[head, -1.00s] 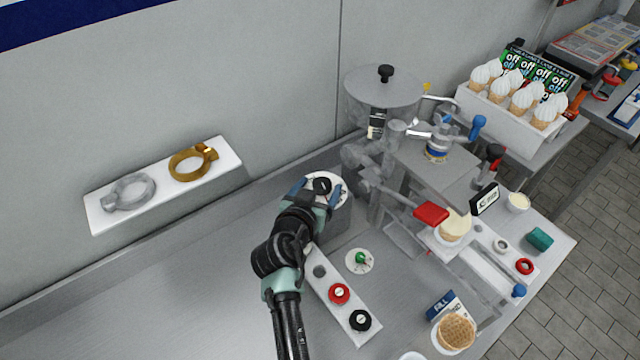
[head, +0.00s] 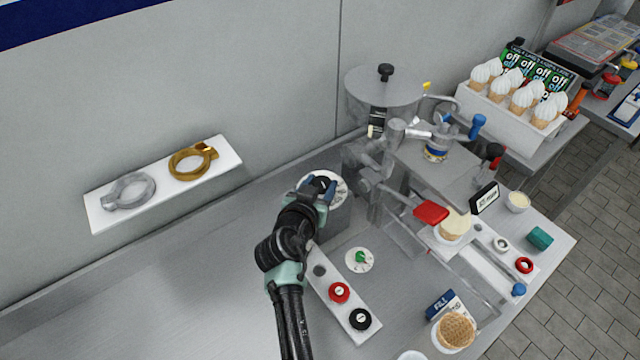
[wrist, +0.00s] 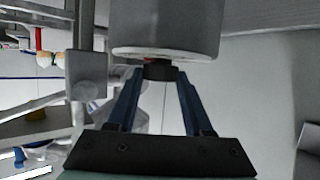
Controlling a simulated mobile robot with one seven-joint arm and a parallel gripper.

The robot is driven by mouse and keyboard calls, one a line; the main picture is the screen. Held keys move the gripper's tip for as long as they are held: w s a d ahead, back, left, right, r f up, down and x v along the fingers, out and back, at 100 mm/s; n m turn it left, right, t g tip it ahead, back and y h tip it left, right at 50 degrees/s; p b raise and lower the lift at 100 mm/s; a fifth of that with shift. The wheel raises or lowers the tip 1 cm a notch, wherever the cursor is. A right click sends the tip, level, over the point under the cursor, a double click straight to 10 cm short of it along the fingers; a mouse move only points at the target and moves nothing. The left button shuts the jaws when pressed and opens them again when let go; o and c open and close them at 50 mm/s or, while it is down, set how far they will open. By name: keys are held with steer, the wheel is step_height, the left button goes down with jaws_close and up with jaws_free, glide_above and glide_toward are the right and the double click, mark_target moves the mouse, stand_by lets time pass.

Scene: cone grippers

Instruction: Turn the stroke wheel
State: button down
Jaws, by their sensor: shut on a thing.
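A round white dial with dark markings (head: 341,188) sits on top of a grey block (head: 338,222) on the steel counter. It has a black knob in its middle and appears to be the stroke wheel. My gripper (head: 321,187) is over the dial with its blue fingers on either side of the knob. In the wrist view my gripper (wrist: 160,74) is shut on the black knob (wrist: 160,70), under the dial's pale rim (wrist: 185,54). My arm and hand hide part of the dial in the head view.
The grey machine with its hopper (head: 384,92) and red paddle (head: 431,213) stands close to the right. A strip with red (head: 339,293) and black knobs and a green-knobbed disc (head: 359,259) lie in front. A wall shelf (head: 225,160) holds two rings. The left counter is clear.

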steer(key=shift+f+b, duration=0.2)
steer(key=shift+b, duration=0.55)
steer(key=shift+a+f+m+h+b, duration=0.1)
steer(key=shift+m+h+b, duration=0.2)
steer(key=shift+b, duration=0.25)
steer(key=b, duration=0.2)
steer(key=m+h+b, duration=0.1)
steer(key=b, duration=0.1)
steer(key=shift+w+a+f+g+h, duration=0.1)
steer(key=shift+a+f+g+h, duration=0.05)
steer(key=shift+g+h, duration=0.2)
steer(key=m+g+h+b, duration=0.2)
steer(key=m+b, duration=0.1)
steer(key=b, duration=0.3)
steer(key=shift+a+h+b, duration=0.1)
steer(key=shift+h+b, duration=0.15)
steer(key=shift+b, duration=0.05)
steer(key=shift+r+m+g+h+b, duration=0.3)
steer(key=shift+m+g+h+b, duration=0.15)
steer(key=shift+b, duration=0.4)
steer(key=shift+r, duration=0.1)
steer(key=shift+c, duration=1.6)
jaws_free()
